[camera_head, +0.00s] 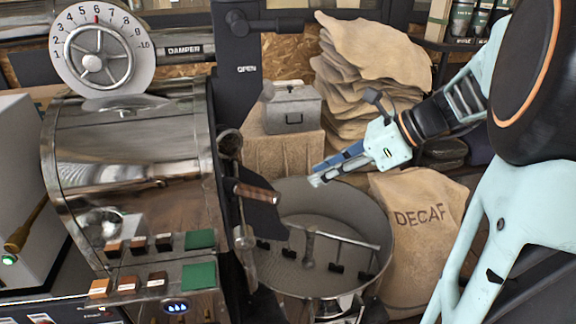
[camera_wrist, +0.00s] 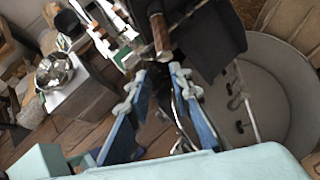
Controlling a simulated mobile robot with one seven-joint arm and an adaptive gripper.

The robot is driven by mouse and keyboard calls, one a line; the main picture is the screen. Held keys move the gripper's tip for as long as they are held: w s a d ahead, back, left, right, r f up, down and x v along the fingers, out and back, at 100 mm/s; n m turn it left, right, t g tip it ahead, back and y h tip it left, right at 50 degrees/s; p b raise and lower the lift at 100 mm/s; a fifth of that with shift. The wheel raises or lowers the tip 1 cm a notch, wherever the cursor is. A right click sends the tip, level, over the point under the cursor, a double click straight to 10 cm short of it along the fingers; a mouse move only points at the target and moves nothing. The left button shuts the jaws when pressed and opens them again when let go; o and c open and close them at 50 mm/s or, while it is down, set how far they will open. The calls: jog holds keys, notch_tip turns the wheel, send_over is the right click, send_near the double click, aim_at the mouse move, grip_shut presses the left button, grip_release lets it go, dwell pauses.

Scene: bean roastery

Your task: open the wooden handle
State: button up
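The wooden handle (camera_head: 257,194) is a short brown grip on the front of the steel roaster drum, pointing right over the round cooling bin. In the wrist view the wooden handle (camera_wrist: 160,36) stands beyond the fingertips, roughly in line with the gap between them. My gripper (camera_head: 314,175) is right of the handle and a little higher in the head view, with clear space between them. In the wrist view my gripper (camera_wrist: 159,74) has its blue fingers apart with nothing between them. A dark plate lies beside the handle.
The roaster (camera_head: 130,170) fills the left, with a damper dial (camera_head: 92,64) on top. The cooling bin (camera_head: 375,255) with stirring arms lies below my gripper. A DECAF sack (camera_head: 412,235), a grey metal box (camera_head: 293,110) and stacked sacks (camera_head: 370,65) stand around it.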

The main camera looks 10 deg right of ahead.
jog(key=o, duration=0.4)
jog(key=a+f+y, duration=0.1)
jog(key=f, duration=0.1)
jog(key=a+f+n+y, duration=0.1)
jog(key=f+y, duration=0.1)
jog(key=w+a+f+n+y+p, duration=0.1)
jog(key=f+y, duration=0.1)
jog(key=shift+a, duration=0.25)
jog(key=shift+o, duration=0.2)
jog(key=f+t+y, duration=0.1)
jog(key=w+f+t+y+p, duration=0.1)
jog(key=f+t, duration=0.1)
jog(key=shift+a+f+n, duration=0.15)
jog(key=shift+f+n, duration=0.05)
jog(key=shift+n, duration=0.1)
jog(key=shift+w+f+t, duration=0.2)
jog(key=shift+f+t, duration=0.3)
jog(key=shift+t, duration=0.2)
jog(key=p, duration=0.2)
send_near(239, 188)
jog(key=w+a, duration=0.1)
jog(key=a, duration=0.1)
jog(key=w+a+f, duration=0.1)
jog(key=w+a, duration=0.1)
jog(key=shift+w, duration=0.15)
jog(key=shift+c, duration=0.3)
grip_shut()
jog(key=shift+d, duration=0.1)
